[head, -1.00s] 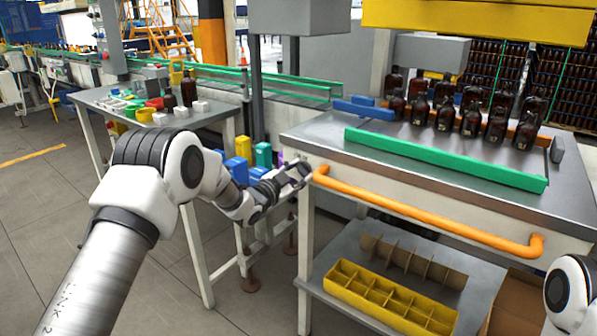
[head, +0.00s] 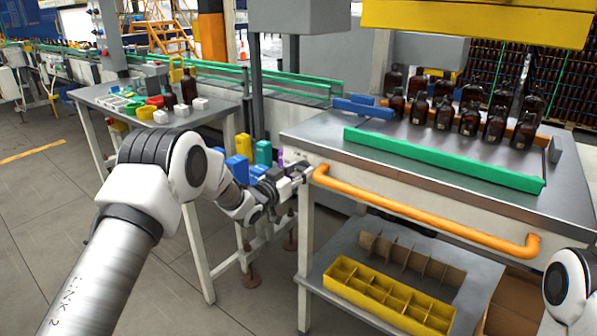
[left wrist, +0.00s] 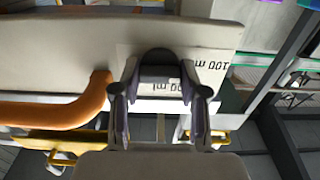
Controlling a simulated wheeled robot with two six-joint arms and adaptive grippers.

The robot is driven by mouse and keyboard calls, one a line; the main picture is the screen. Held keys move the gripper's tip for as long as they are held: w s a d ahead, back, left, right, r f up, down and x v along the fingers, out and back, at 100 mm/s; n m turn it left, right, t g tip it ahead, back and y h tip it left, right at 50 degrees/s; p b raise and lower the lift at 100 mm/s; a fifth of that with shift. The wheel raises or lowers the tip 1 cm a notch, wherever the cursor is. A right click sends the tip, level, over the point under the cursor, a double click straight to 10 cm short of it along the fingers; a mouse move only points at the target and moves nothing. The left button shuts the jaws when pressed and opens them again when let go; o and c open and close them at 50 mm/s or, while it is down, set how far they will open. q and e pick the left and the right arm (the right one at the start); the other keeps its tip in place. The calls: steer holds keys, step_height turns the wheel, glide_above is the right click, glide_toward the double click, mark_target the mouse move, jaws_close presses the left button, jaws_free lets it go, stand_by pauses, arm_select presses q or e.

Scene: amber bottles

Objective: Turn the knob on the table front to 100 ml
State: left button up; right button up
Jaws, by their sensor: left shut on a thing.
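My left gripper (head: 294,176) is at the left end of the table front (head: 345,180), beside the end of the orange rail. In the left wrist view its fingers (left wrist: 160,90) stand on both sides of a dark rounded knob (left wrist: 158,58) and are shut on it. A pale plate behind the knob carries a "100 m…" marking (left wrist: 212,65), upside down in this view. A second marking lower down is partly hidden by a finger. The knob's pointer cannot be made out. In the head view the gripper hides the knob. My right gripper is out of view; only part of my right arm shows.
The orange rail (head: 430,213) runs along the table front, close to the left gripper. Amber bottles (head: 443,115) stand on the tabletop behind a green bar (head: 440,160). A yellow divided crate (head: 385,300) is on the lower shelf. A side table (head: 130,112) stands at left.

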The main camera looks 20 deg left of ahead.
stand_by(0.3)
arm_select(q)
steer(key=o, duration=1.1)
steer(key=shift+o, duration=0.2)
steer(key=v, duration=1.2)
